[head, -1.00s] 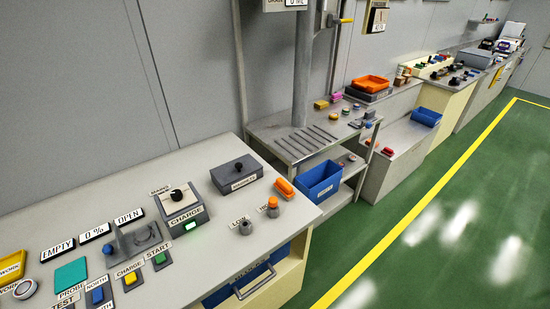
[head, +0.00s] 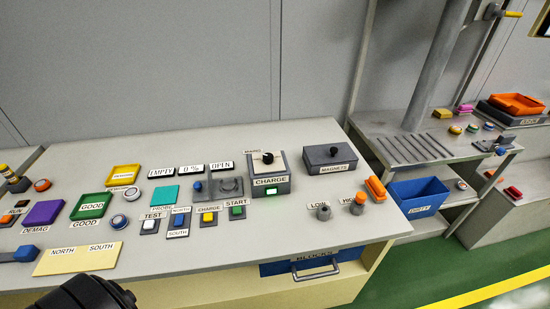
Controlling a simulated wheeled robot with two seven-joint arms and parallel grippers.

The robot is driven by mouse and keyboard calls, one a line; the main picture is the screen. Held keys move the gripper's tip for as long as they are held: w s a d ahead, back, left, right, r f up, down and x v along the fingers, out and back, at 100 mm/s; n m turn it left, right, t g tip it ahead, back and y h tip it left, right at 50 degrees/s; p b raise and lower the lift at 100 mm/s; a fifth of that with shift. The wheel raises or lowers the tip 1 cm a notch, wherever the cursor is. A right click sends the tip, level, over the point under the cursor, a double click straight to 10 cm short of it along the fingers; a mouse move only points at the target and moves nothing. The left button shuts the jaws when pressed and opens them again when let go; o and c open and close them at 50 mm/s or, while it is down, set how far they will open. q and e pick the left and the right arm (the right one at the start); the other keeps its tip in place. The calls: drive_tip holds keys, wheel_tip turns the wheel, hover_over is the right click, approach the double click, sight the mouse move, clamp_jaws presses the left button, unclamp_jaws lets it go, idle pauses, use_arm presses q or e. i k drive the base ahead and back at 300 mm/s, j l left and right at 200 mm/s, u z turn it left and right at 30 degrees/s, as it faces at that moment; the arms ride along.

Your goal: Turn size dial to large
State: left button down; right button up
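I see no dial labelled size in the head view. A black knob (head: 267,157) sits on top of the grey charge box (head: 270,180), beside a label that seems to read MAINS. Another small black knob (head: 333,151) stands on the dark grey magnets box (head: 331,161). Small round knobs stand by the LOW label (head: 318,205) and beside it to the right. A black rounded part of my own arm shows at the bottom left edge. Neither gripper's fingers are visible.
The pale bench holds several coloured buttons, a purple pad (head: 44,213), a green pad (head: 91,206) and a cream NORTH/SOUTH plate (head: 77,259). A blue DIRTY bin (head: 418,197) stands at the right. A blue BLOCKS drawer (head: 310,262) is below. Green floor lies lower right.

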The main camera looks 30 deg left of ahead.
sight(268, 158)
drive_tip(key=k+j+z, duration=0.15)
drive_tip(key=j+z, duration=0.25)
drive_tip(key=k+j+z, duration=0.2)
drive_tip(key=z, duration=0.25)
